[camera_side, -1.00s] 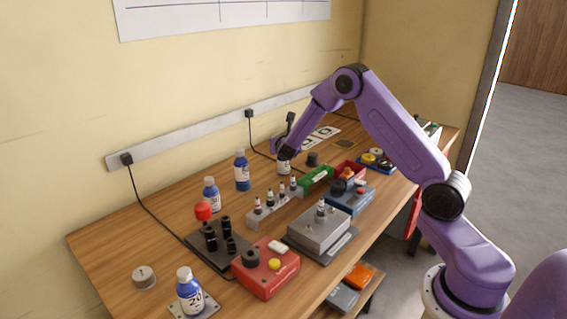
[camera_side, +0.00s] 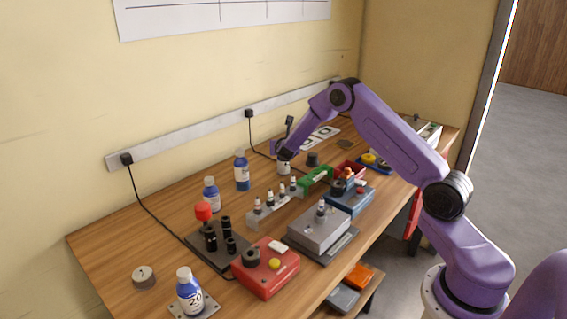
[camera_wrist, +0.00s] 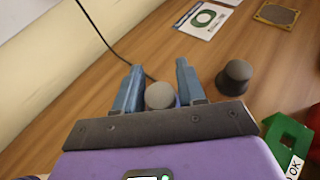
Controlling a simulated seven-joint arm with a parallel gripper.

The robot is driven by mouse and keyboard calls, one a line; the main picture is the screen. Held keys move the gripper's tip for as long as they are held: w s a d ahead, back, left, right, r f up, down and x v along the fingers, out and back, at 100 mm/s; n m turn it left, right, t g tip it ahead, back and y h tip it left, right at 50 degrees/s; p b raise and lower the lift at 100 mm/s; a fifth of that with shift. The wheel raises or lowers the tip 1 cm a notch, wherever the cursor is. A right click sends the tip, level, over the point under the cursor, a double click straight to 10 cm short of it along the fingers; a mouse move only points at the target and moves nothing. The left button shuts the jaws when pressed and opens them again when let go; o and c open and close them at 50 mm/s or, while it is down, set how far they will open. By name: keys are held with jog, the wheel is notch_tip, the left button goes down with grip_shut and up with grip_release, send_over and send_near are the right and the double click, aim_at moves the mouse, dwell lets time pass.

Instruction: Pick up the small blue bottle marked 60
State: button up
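My gripper (camera_side: 284,155) is low over the far part of the bench, at a small bottle (camera_side: 284,169) whose pale label shows below the fingers. In the wrist view, the blue fingers of my gripper (camera_wrist: 158,88) stand apart on either side of the bottle's grey cap (camera_wrist: 160,95). The bottle's body is mostly hidden there, and its number cannot be read. Two blue bottles with grey-white caps stand to the left, one taller (camera_side: 242,171) and one nearer (camera_side: 211,194); their numbers are unclear. Another blue bottle (camera_side: 189,293), marked 20, stands at the front left.
A dark knob-like piece (camera_wrist: 234,77) stands just right of the fingers. A green block (camera_wrist: 285,138) is nearby at the right. A rack of small vials (camera_side: 272,203) and a grey box (camera_side: 319,230) stand nearer. A cable runs behind. Bare wood lies beyond the fingers.

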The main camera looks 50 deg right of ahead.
grip_shut()
jog(key=shift+r, duration=0.1)
